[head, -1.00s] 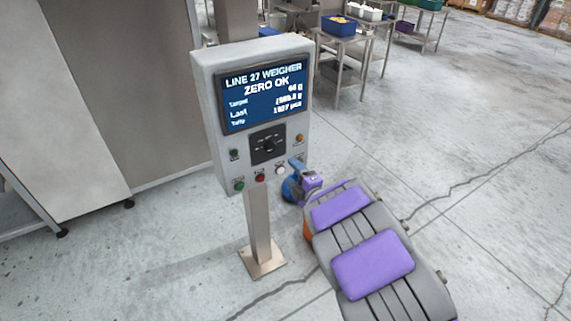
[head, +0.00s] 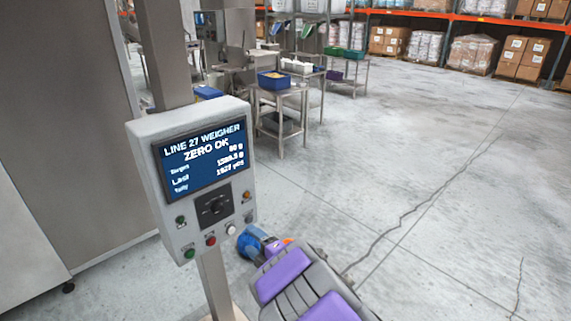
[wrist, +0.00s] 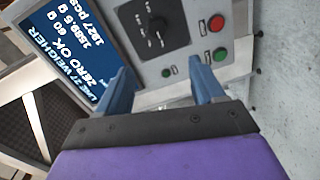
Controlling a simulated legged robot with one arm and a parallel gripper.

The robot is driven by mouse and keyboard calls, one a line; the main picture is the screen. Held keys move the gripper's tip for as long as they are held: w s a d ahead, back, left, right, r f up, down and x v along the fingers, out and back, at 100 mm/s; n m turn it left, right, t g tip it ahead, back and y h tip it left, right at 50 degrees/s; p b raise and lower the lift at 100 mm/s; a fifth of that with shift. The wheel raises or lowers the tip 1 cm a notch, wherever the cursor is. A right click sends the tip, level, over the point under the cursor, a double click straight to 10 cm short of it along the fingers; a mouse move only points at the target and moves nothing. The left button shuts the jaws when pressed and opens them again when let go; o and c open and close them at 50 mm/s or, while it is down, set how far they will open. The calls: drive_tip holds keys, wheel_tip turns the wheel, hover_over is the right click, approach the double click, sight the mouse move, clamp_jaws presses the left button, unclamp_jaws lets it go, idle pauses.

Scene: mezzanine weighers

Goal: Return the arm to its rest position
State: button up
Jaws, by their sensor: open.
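My gripper (wrist: 163,80) is open in the wrist view, with its two blue fingers apart and nothing between them. Beyond the fingers is the weigher control box (head: 135,150), with a screen (head: 203,160) reading "LINE 27 WEIGHER" and "ZERO OK". A black rotary switch (wrist: 155,28) and green and red buttons show on its face. In the head view my gripper (head: 245,240) is low, beside the box's lower right corner, partly hidden behind my own arm. I cannot tell exactly how far the fingertips are from the panel.
The box stands on a steel post (head: 215,285). A large grey cabinet (head: 75,130) is at the left. Steel tables with a blue bin (head: 273,80) stand behind. Racks with cartons (head: 390,40) line the back. The concrete floor at the right is clear.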

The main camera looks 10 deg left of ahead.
drive_tip(key=w+d+r+m+t+h, duration=0.15)
drive_tip(key=d+m+h, duration=0.25)
drive_tip(key=d, duration=0.4)
drive_tip(key=w+d+r+m+t+h, duration=0.1)
drive_tip(key=w+d+r+m+h, duration=0.25)
drive_tip(key=d, duration=0.35)
drive_tip(key=s+d+r+m+g+h, duration=0.1)
drive_tip(key=s+d+m+g+h, duration=0.2)
drive_tip(key=d, duration=0.4)
drive_tip(key=s+d+m+g+h, duration=0.1)
drive_tip(key=s+d+m+h, duration=0.35)
drive_tip(key=s+d, duration=0.2)
drive_tip(key=s+d+m+g, duration=0.3)
drive_tip(key=s, duration=0.4)
drive_tip(key=s+d+m+g, duration=0.2)
drive_tip(key=s+m, duration=0.1)
drive_tip(key=s, duration=0.4)
drive_tip(key=s+a+r+m+g+y, duration=0.1)
drive_tip(key=s+m+g, duration=0.1)
drive_tip(key=s, duration=0.9)
drive_tip(key=s+a+r+m+g, duration=0.1)
drive_tip(key=s+g, duration=0.3)
drive_tip(key=s, duration=0.8)
drive_tip(key=shift+s+a+r+m+g+y, duration=0.15)
drive_tip(key=shift+a+r+m+g+y, duration=0.2)
drive_tip(key=shift+a+m, duration=0.45)
